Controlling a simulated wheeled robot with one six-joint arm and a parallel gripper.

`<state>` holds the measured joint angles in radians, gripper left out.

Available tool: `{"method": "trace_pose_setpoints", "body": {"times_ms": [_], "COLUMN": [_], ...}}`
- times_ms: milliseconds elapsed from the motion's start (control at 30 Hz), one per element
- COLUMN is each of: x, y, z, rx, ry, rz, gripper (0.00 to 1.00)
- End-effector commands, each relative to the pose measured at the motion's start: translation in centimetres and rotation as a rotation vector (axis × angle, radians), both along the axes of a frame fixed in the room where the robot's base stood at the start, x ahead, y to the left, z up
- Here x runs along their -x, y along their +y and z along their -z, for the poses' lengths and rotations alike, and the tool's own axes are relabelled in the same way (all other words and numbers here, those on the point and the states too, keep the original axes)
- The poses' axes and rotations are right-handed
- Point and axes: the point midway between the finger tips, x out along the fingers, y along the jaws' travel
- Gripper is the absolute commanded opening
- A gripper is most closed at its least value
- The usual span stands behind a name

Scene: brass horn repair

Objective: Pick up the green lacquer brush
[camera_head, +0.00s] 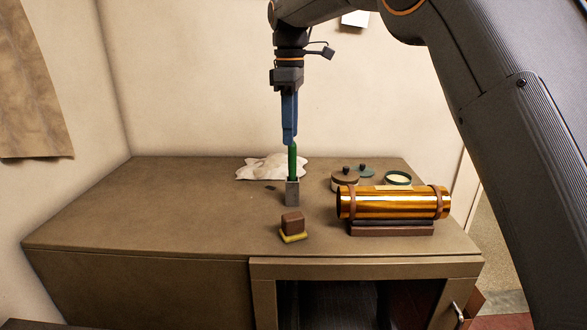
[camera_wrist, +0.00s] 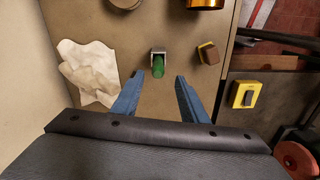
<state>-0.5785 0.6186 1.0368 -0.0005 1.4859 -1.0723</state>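The green lacquer brush (camera_head: 292,162) stands upright in a small grey holder (camera_head: 292,193) on the brown bench. My gripper (camera_head: 289,142) points straight down, its blue fingertips close to the top of the brush handle. In the wrist view my gripper (camera_wrist: 158,78) is open, one finger to each side, with nothing held. The green brush end (camera_wrist: 158,67) shows there in line with the gap, just past the fingertips. I cannot tell exactly how far apart they are in depth. The lower part of the brush is hidden in the holder.
A crumpled white cloth (camera_head: 272,168) lies behind the holder. A brown block on a yellow base (camera_head: 293,226) sits in front. A brass tube (camera_head: 390,203) on a stand and round tins (camera_head: 345,178) are to the right. The bench's left side is clear.

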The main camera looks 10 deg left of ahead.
Motion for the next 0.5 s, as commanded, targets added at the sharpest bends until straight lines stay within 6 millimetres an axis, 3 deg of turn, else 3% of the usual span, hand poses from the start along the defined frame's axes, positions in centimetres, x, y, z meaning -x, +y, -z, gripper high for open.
{"method": "trace_pose_setpoints", "body": {"times_ms": [500], "x": [-0.4], "y": [-0.3], "z": [5.8], "rx": [0.001], "ry": [0.002], "rz": [0.001], "gripper": [0.4]}}
